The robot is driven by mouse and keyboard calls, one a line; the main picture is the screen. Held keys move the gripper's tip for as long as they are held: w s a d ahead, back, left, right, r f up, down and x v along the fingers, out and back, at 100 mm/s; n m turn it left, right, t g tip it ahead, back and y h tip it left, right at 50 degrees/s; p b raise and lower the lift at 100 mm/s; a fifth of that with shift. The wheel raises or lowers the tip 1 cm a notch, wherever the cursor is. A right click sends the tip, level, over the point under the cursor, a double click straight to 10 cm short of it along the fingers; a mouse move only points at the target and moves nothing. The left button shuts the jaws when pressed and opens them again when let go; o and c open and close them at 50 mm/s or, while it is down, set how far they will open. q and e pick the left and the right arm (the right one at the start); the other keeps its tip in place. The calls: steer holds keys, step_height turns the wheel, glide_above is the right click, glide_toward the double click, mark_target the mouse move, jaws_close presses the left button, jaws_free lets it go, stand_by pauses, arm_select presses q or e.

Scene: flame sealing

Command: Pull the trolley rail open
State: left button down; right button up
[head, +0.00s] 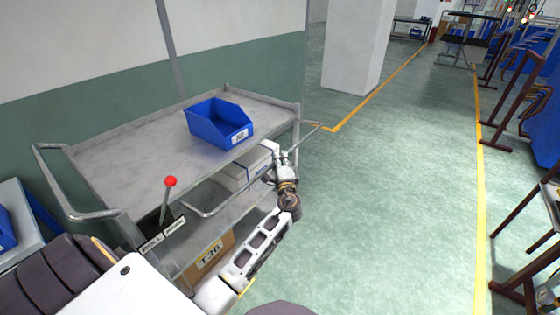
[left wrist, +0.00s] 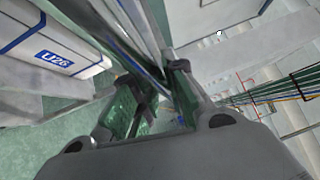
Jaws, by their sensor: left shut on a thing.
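The trolley rail (head: 225,200) is a thin metal bar along the open side of the grey trolley (head: 110,165), below its top shelf. Its far end bends back to the trolley's far right corner post, and its near end curves in below the top shelf. My left gripper (head: 279,156) is shut on the rail toward its far half and hides a short stretch of it. In the left wrist view, the rail (left wrist: 150,42) runs between the two fingers. My right gripper does not show.
A blue bin (head: 215,125) stands on the trolley's top. A white box (head: 245,168) and a cardboard box (head: 208,257) sit on lower shelves. A red-knobbed lever (head: 170,182) rises near the trolley's near corner. Green floor (head: 390,190) to the right is clear.

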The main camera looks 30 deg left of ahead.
arm_select(q)
steer(key=c, duration=1.5)
jaws_free()
steer(key=shift+o, duration=0.2)
steer(key=v, duration=1.2)
steer(key=shift+f, duration=0.1)
